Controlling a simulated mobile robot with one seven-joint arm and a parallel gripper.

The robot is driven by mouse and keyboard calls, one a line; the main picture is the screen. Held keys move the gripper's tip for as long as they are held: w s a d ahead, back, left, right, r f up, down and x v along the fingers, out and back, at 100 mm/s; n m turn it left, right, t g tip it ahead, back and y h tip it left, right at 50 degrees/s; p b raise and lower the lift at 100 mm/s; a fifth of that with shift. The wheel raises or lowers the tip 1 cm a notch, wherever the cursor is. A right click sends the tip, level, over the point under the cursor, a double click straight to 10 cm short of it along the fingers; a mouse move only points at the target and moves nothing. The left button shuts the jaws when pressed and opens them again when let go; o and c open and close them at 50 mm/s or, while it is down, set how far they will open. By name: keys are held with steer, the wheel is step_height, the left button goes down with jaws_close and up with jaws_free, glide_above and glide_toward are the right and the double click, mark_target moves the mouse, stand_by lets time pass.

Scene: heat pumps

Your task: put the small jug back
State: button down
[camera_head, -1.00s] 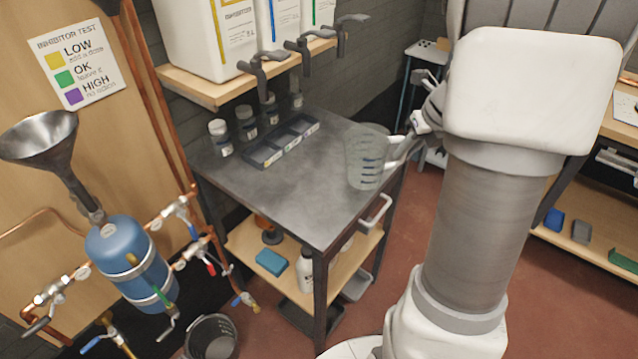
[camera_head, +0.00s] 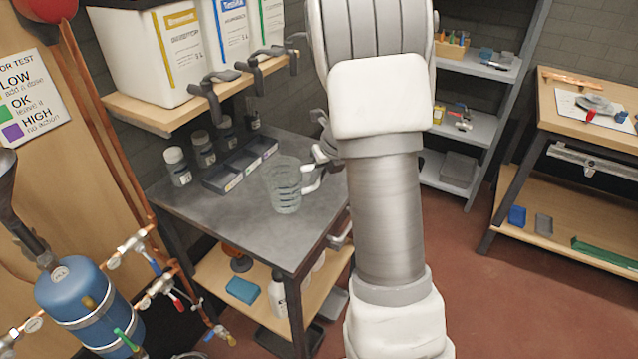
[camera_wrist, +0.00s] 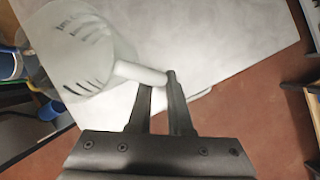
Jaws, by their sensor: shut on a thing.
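The small jug (camera_head: 286,188) is clear, with dark measuring marks and a pale handle on its right side. In the head view it shows over the right part of the dark metal bench top (camera_head: 215,225); I cannot tell whether its base touches the bench. My gripper (camera_head: 318,165) is at the jug's right side, partly hidden by my arm. In the wrist view the jug (camera_wrist: 80,50) is at the upper left, and my gripper (camera_wrist: 160,92) is shut on its handle (camera_wrist: 140,74).
A divided dark tray (camera_head: 240,166) and several small bottles (camera_head: 179,167) stand at the bench's back. White containers with taps (camera_head: 207,100) sit on the wooden shelf (camera_head: 130,108) above. A grey shelf rack (camera_head: 478,125) and a wooden workbench (camera_head: 590,100) stand to the right.

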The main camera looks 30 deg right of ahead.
steer(key=shift+f, duration=0.75)
steer(key=shift+f, duration=0.15)
steer(key=c, duration=0.8)
jaws_free()
steer(key=shift+c, duration=0.2)
